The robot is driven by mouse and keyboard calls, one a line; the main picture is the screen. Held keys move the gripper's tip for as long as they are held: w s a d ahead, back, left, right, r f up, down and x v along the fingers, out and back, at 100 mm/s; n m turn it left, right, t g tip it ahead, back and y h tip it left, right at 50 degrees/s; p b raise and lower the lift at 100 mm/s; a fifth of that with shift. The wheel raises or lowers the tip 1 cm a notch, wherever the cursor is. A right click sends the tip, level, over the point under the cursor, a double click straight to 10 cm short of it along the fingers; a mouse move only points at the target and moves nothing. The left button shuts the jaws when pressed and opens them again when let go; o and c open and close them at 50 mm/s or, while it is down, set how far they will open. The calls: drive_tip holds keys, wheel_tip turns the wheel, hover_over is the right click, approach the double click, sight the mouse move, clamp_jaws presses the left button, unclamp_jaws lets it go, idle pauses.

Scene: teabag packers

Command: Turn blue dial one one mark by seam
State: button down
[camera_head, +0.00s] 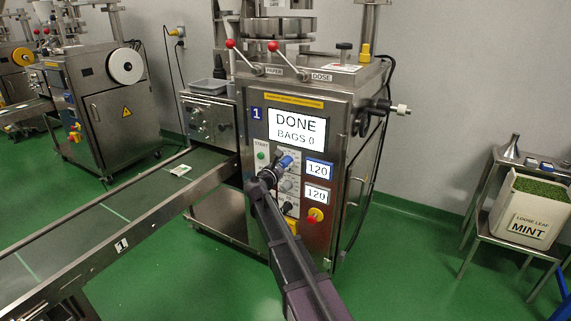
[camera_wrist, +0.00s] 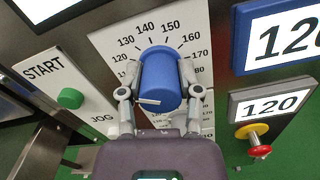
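The blue dial (camera_wrist: 160,78) sits on a white scale plate in the middle of the wrist view, on machine 1. Marks from about 120 to 170 show around its top; lower marks are partly hidden. A white pointer line shows on the lower left of its face. My gripper (camera_wrist: 159,72) has one finger on each side of the dial, and both fingertips appear to touch it. In the head view my gripper (camera_head: 277,167) is at the dial (camera_head: 286,161). The blue-framed display (camera_head: 319,170) beside it reads 120.
A grey-framed display (camera_wrist: 268,105) also reads 120. A green START button (camera_wrist: 70,98) is to the left, and a red-and-yellow knob (camera_wrist: 259,147) to the lower right. The screen (camera_head: 297,129) reads DONE, BAGS 0. A conveyor (camera_head: 100,222) runs left.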

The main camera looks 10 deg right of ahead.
drive_tip(key=shift+m, duration=0.4)
drive_tip(key=shift+d+m, duration=0.1)
drive_tip(key=shift+m, duration=2.4)
drive_tip(key=shift+c, duration=1.4)
unclamp_jaws()
drive_tip(key=v, duration=1.2)
